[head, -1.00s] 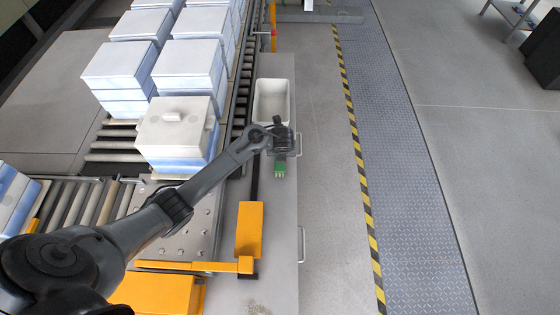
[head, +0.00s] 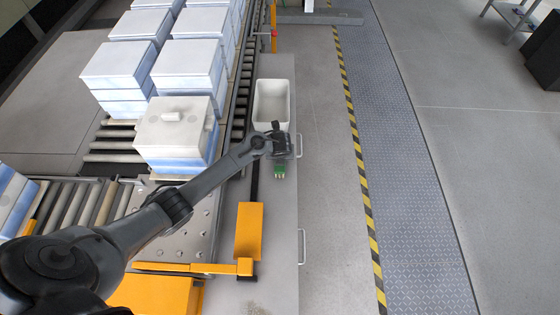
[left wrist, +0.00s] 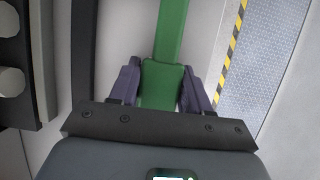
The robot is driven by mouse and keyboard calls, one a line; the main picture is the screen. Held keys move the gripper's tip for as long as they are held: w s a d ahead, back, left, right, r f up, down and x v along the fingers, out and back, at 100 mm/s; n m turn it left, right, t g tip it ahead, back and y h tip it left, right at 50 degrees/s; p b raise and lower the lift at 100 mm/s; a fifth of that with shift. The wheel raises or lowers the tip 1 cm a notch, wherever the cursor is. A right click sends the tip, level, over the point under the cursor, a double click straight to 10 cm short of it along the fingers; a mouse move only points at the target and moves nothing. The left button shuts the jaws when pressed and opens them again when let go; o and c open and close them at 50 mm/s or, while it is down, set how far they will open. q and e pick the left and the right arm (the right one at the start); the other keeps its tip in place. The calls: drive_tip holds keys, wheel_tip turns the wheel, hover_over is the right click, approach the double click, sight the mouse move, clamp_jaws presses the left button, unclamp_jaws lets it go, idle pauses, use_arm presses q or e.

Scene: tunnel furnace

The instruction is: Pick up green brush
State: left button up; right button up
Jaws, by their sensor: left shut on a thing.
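The green brush (head: 279,171) shows in the head view as a small green block with pale bristles, just below my left gripper (head: 281,157) and over the grey bench ledge. In the left wrist view the green brush (left wrist: 170,40) runs up from between the two dark purple fingers of my left gripper (left wrist: 160,88). The fingers are shut on it from both sides. Part of the brush is hidden by the gripper in the head view. I cannot tell how far it is above the ledge. My right gripper is in neither view.
An empty white tray (head: 272,103) sits on the ledge beyond the gripper. White-blue stacked blocks (head: 176,132) stand on rollers to the left. An orange part (head: 249,230) lies nearer on the ledge. The floor (head: 325,190) to the right is clear.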

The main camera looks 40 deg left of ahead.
use_arm(q)
drive_tip(key=shift+c, duration=0.7)
drive_tip(key=shift+d+r, duration=0.1)
drive_tip(key=shift+s+d+r, duration=0.2)
drive_tip(key=shift+d+r, duration=0.15)
drive_tip(key=shift+r, duration=0.05)
wheel_tip(320, 180, up, 6)
drive_tip(key=shift+r+p, duration=0.1)
drive_tip(key=shift+p, duration=0.8)
drive_tip(key=s+d, duration=0.4)
drive_tip(key=d, duration=0.4)
drive_tip(key=s+d, duration=0.5)
drive_tip(key=d, duration=0.3)
drive_tip(key=shift+d, duration=0.4)
drive_tip(key=shift+s, duration=0.1)
